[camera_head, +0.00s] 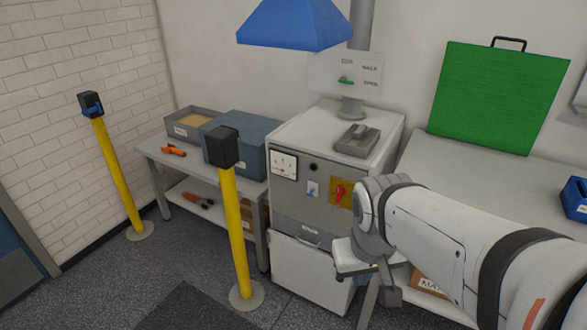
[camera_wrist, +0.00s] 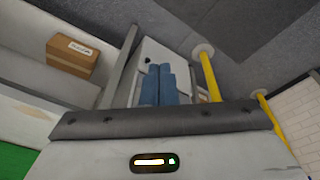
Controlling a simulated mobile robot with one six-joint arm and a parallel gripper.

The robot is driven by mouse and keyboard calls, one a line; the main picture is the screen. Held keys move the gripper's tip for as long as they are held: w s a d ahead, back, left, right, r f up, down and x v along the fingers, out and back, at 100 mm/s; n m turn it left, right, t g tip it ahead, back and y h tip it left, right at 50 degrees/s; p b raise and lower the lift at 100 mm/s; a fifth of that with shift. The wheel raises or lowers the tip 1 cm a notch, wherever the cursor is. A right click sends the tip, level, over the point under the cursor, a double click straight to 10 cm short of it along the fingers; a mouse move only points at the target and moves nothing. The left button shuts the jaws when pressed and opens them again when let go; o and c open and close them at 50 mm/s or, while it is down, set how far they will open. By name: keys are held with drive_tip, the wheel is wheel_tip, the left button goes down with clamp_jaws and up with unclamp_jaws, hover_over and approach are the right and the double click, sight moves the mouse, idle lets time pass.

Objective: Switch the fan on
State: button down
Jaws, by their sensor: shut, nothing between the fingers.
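The grey-white cabinet (camera_head: 350,235) stands against the back wall. Its front panel carries a small light switch plate (camera_head: 313,188) with a blue mark, a black round button (camera_head: 313,167), a white plate (camera_head: 284,165) and a red rotary knob (camera_head: 341,192) on a yellow plate. I cannot tell which of these belongs to the fan, or its state. A blue hood (camera_head: 295,25) hangs above. My gripper (camera_wrist: 159,70) shows blue fingers, shut and empty, in the wrist view. In the head view my arm is right of the panel, apart from the switch plate; the fingertips cannot be made out.
Two yellow posts (camera_head: 236,235) (camera_head: 118,175) stand at the left, one close before the cabinet's left side. A side table (camera_head: 150,150) holds bins. A bench (camera_head: 470,185) with a green board (camera_head: 497,95) is at the right. Open floor lies in front.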

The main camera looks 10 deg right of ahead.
drive_tip(key=w+d+f+n+g+h+b, duration=0.3)
drive_tip(key=w+d+f+n+h+b, duration=0.7)
drive_tip(key=w, duration=0.4)
drive_tip(key=n+t+h+b, duration=0.3)
drive_tip(key=n+t+b, duration=1.1)
drive_tip(key=n+t, duration=0.55)
approach(310, 193)
wheel_tip(310, 193, down, 5)
drive_tip(key=s+m+t, duration=0.1)
drive_tip(key=shift+s+a+r, duration=0.2)
drive_tip(key=shift+a, duration=0.3)
drive_tip(key=shift+h, duration=0.3)
drive_tip(key=b+x, duration=0.2)
drive_tip(key=x, duration=0.8)
drive_tip(key=shift+d, duration=0.1)
